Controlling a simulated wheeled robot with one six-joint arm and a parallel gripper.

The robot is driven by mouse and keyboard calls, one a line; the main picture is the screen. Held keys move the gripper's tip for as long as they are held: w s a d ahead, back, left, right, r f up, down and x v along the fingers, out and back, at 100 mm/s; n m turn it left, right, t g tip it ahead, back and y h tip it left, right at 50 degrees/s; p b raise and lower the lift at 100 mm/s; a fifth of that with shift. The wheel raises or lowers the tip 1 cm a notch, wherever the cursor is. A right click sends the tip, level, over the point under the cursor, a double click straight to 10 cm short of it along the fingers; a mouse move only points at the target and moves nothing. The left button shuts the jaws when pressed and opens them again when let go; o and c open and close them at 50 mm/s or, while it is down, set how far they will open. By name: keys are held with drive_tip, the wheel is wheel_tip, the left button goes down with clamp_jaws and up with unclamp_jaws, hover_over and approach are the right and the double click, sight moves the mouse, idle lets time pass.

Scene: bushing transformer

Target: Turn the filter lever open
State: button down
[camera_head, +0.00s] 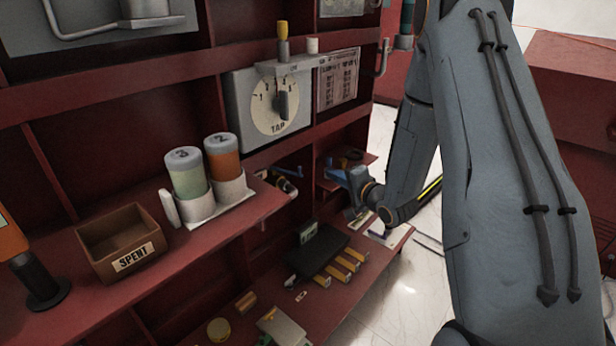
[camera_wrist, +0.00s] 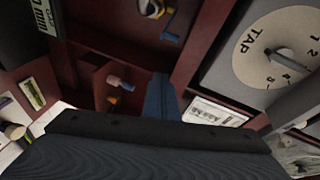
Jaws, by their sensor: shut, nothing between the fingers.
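A small pale and dark fitting (camera_head: 286,184), likely the filter, sits in the recess below the tap panel. A short blue lever (camera_head: 301,171) shows beside it. In the wrist view the fitting (camera_wrist: 153,8) is at the top edge, partly cut off, with the blue lever (camera_wrist: 171,37) just below it. My gripper (camera_head: 336,175) is to the right of the lever in the head view, apart from it. In the wrist view my blue gripper fingers (camera_wrist: 162,98) are shut and empty, with a gap between them and the lever.
The grey tap panel (camera_head: 240,112) with its dial is above the recess. Two labelled jars (camera_head: 187,175) and a SPENT box (camera_head: 118,240) stand on the shelf at left. A dark box (camera_head: 318,256) and several yellow-ended pieces lie on the lower shelf.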

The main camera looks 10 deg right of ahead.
sight(300, 170)
drive_tip(key=w+a+f+m+t+y+b, duration=0.1)
drive_tip(key=w+a+b, duration=0.1)
drive_tip(key=w+a, duration=0.3)
drive_tip(key=shift+w+a+f+m+y+b, duration=0.15)
drive_tip(key=shift+w+a+m+y+b, duration=0.2)
drive_tip(key=shift+a, duration=0.35)
drive_tip(key=shift+s, duration=0.1)
idle(0.4)
drive_tip(key=s+a+p, duration=0.1)
drive_tip(key=p, duration=0.2)
drive_tip(key=shift+s+a, duration=0.35)
drive_tip(key=shift+s, duration=0.05)
drive_tip(key=shift+s+a+p, duration=0.4)
drive_tip(key=shift+a, duration=0.1)
